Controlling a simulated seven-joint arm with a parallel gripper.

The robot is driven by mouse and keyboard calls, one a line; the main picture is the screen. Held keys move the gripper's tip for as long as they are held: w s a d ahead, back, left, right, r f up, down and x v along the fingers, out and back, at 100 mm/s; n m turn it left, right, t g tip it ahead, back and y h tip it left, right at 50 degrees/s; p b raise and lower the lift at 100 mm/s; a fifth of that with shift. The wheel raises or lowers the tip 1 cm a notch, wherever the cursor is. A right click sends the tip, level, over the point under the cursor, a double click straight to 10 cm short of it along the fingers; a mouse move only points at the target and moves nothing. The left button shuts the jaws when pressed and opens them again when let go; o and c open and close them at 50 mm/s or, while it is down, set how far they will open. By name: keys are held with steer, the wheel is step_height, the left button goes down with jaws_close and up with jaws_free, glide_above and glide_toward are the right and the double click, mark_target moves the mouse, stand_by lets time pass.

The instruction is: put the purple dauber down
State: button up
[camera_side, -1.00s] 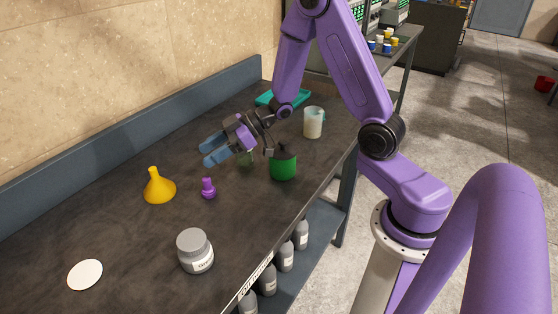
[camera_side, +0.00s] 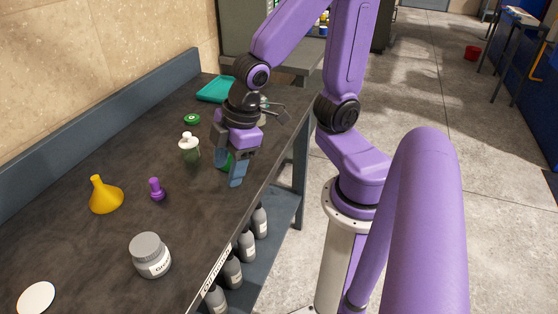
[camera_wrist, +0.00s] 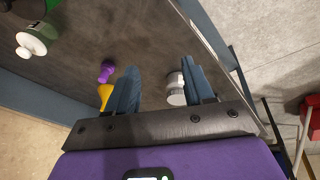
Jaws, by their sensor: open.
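The purple dauber (camera_side: 157,189) stands upright on the dark bench in the side view, right of the yellow funnel. Nothing holds it. It also shows in the wrist view (camera_wrist: 106,71), beyond the left finger. My gripper (camera_side: 228,173) is open and empty, to the right of the dauber and well apart from it, over the bench near its front edge. Its blue fingers point down in the side view.
The yellow funnel (camera_side: 105,197), grey jar (camera_side: 150,256), white disc (camera_side: 37,297), green disc (camera_side: 192,119) and teal tray (camera_side: 217,89) are also on the bench.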

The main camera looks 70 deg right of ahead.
steer(key=s+d+r+n+g+h, duration=0.1)
steer(key=s+d+g, duration=0.1)
steer(key=s, duration=0.7)
steer(key=shift+s+d+r+g, duration=0.25)
steer(key=shift+s+r+g, duration=0.05)
steer(key=shift+s, duration=0.1)
